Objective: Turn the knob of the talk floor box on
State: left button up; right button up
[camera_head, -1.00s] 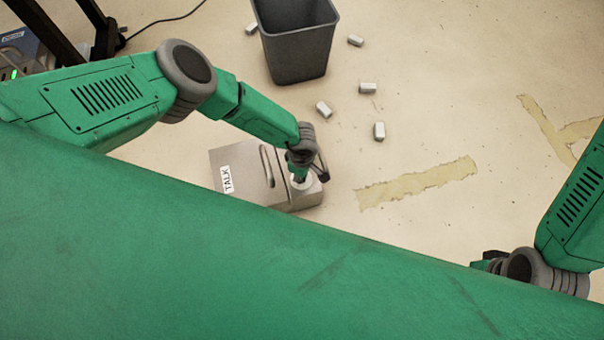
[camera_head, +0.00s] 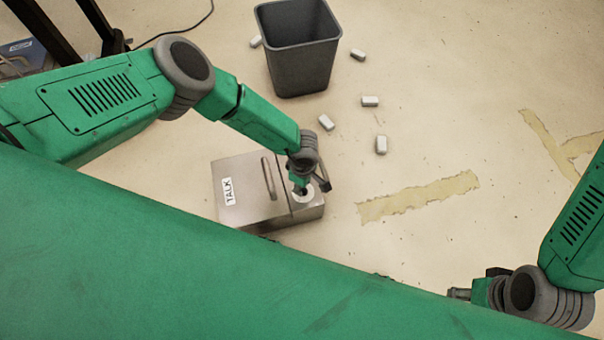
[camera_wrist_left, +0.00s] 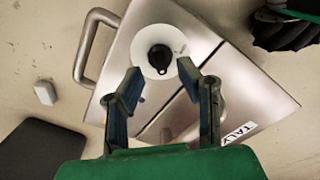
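The talk floor box (camera_head: 250,200) is a metal box on the floor with a TALK label and a handle on its lid. In the left wrist view the box (camera_wrist_left: 205,40) fills the middle, with its label at the lower right. Its black knob (camera_wrist_left: 160,58) sits on a round white dial (camera_wrist_left: 165,33). My left gripper (camera_head: 304,188) is over the dial end of the box. Its two fingers (camera_wrist_left: 163,82) are apart with nothing between them, just short of the knob in the picture. My right gripper (camera_head: 459,293) is at the lower right, partly hidden, away from the box.
A grey bin (camera_head: 300,60) stands beyond the box. Several small white blocks (camera_head: 381,145) lie on the floor near it. Flat worn yellow tape (camera_head: 420,197) marks the floor right of the box. A dark stand (camera_head: 45,30) is at the upper left.

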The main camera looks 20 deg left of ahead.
pick_arm(q)
notch_tip(320, 180, up, 10)
jog(key=shift+a+f, duration=0.15)
jog(key=shift+f, duration=0.1)
dwell(0.5)
jog(key=s+a+r+m, duration=0.6)
jog(key=s+a+m, duration=0.2)
jog(key=s, duration=0.3)
jog(key=s+a+r+m, duration=0.6)
jog(key=s+a+m, duration=0.15)
jog(key=s, duration=0.25)
notch_tip(320, 180, up, 18)
jog(key=p, duration=1.8)
jog(key=shift+s+d+m+t, duration=0.15)
jog(key=shift+s+m+t, duration=0.2)
jog(key=shift+s, duration=0.1)
jog(key=shift+r, duration=0.1)
